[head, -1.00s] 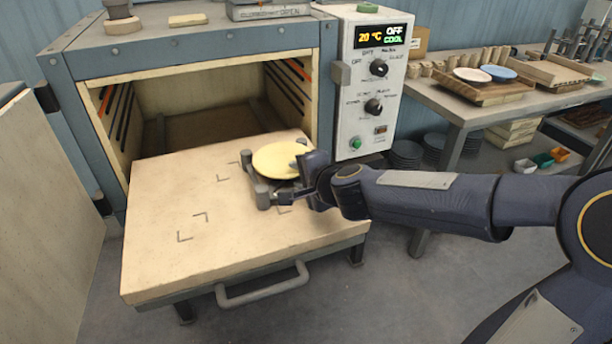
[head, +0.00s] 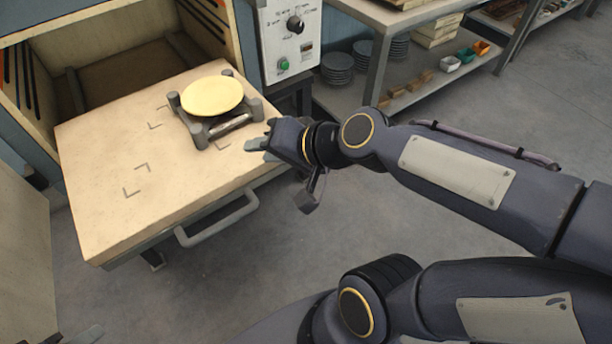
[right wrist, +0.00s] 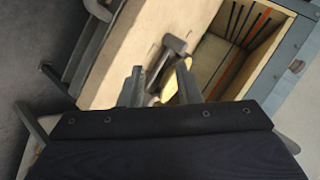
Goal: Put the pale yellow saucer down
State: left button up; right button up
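The pale yellow saucer (head: 213,96) lies on a small grey stand with corner posts (head: 201,132), on the pulled-out pale shelf of the dryer. It looks level. My right gripper (head: 284,172) is open and empty, right of the stand and apart from the saucer, by the shelf's right edge. In the right wrist view its two fingers (right wrist: 159,86) stand apart, with part of the saucer (right wrist: 170,85) and the stand (right wrist: 170,52) beyond them.
The shelf (head: 95,190) has corner marks and bare room left of the stand. Its handle (head: 218,222) sticks out in front. The control panel (head: 290,45) stands behind on the right. A side table with stacked dark plates (head: 338,68) below is further right.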

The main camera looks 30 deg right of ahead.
jog(key=s+d+f+n+g+h, duration=0.1)
jog(key=s+d+f+n+g, duration=0.15)
jog(key=s, duration=0.35)
jog(key=s+d+f+n+g, duration=0.1)
jog(key=s+f+n+g, duration=0.1)
jog(key=s+f+n, duration=0.25)
notch_tip(320, 180, up, 14)
jog(key=p, duration=1.2)
jog(key=shift+s+a+f+m+p, duration=0.2)
jog(key=shift+s+m+p, duration=0.15)
jog(key=shift+s+m, duration=0.05)
jog(key=shift+c, duration=0.3)
